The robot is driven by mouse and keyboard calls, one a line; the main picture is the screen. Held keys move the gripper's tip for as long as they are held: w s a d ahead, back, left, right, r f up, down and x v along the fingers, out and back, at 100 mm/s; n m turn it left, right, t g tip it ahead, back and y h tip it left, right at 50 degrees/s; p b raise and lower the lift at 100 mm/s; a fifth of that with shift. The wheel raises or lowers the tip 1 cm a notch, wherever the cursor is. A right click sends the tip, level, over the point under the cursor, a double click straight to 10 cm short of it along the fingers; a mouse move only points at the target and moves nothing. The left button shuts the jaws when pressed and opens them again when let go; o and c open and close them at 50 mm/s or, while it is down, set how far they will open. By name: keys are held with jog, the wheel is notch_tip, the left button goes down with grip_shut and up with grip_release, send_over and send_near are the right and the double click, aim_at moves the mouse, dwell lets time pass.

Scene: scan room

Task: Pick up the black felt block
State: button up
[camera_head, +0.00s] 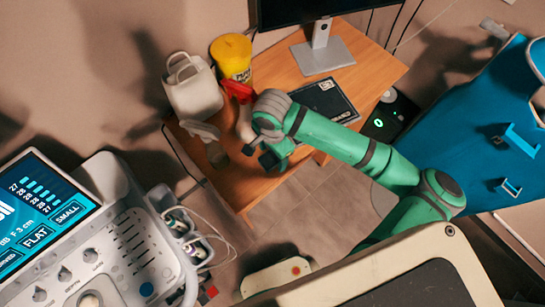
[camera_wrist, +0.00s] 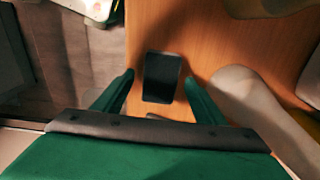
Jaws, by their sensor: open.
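The black felt block (camera_wrist: 162,72) lies on the wooden desk in the wrist view, a small dark rectangle close to the desk's left edge. My gripper (camera_wrist: 158,82) is open, with one green finger to the left of the block and one to the right. A gap shows on both sides, so the fingers do not appear to touch it. In the head view my gripper (camera_head: 268,158) is low over the near end of the desk. I cannot clearly tell the block from the dark gripper parts there.
A white jug (camera_head: 193,92), a yellow tub (camera_head: 232,58), a dark pad (camera_head: 325,99) and a monitor stand (camera_head: 320,50) are farther back. An ultrasound console (camera_head: 135,240) stands at left.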

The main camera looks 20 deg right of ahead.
aim_at(273, 156)
jog(key=shift+f, duration=0.3)
jog(key=c, duration=1.1)
notch_tip(273, 156, up, 10)
jog(key=shift+r, duration=0.1)
jog(key=shift+o, duration=1.3)
jog(key=shift+c, duration=1)
